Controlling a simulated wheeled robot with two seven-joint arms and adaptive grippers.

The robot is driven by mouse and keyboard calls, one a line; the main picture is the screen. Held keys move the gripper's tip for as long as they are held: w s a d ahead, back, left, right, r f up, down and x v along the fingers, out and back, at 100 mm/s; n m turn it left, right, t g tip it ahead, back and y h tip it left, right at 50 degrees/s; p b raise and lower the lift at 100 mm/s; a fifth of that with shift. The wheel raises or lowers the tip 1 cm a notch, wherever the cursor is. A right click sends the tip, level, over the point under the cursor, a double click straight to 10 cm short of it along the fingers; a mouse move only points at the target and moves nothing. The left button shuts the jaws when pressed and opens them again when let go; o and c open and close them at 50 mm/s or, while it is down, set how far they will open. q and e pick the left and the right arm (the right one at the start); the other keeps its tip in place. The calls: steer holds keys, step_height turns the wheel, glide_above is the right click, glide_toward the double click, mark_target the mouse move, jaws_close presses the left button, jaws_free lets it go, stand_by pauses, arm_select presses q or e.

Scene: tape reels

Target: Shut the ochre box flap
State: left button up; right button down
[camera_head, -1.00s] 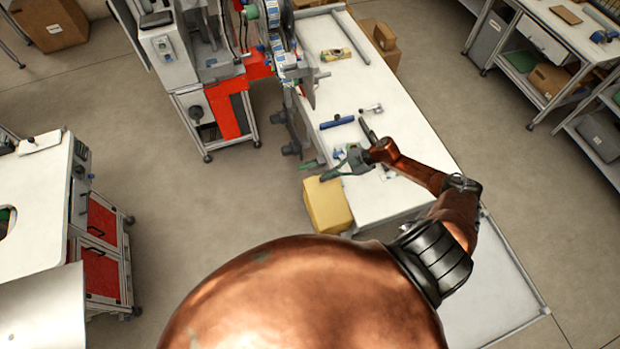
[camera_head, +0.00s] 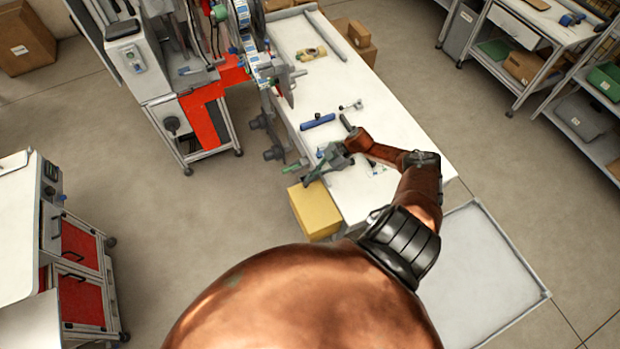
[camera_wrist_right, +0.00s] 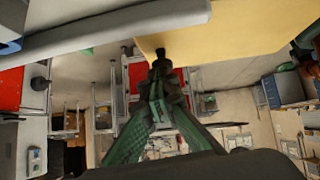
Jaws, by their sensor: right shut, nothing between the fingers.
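The ochre box (camera_head: 316,212) stands against the left side of the white table, near its front end. Its upper face looks flat in the head view, and I cannot make out a separate raised flap. My right gripper (camera_head: 307,181) is shut and empty, with its fingertips at the far edge of the box. In the right wrist view, the shut green fingers (camera_wrist_right: 160,58) overlap the edge of a broad ochre surface (camera_wrist_right: 230,28). I cannot tell whether they touch it. My left gripper is not in view.
The white table (camera_head: 385,112) holds a blue bar (camera_head: 318,121) and small tools close to my right arm. A machine with red panels (camera_head: 206,116) stands behind and to the left. The floor (camera_head: 190,225) left of the box is clear.

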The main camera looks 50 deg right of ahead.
steer(key=shift+a, duration=0.15)
steer(key=r+p, duration=0.3)
steer(key=r, duration=0.1)
steer(key=shift+w+d+r+p, duration=0.1)
steer(key=shift+d+p, duration=0.1)
steer(key=shift+p, duration=0.2)
steer(key=b+v, duration=0.2)
steer(key=v, duration=0.8)
steer(key=shift+w+d, duration=0.2)
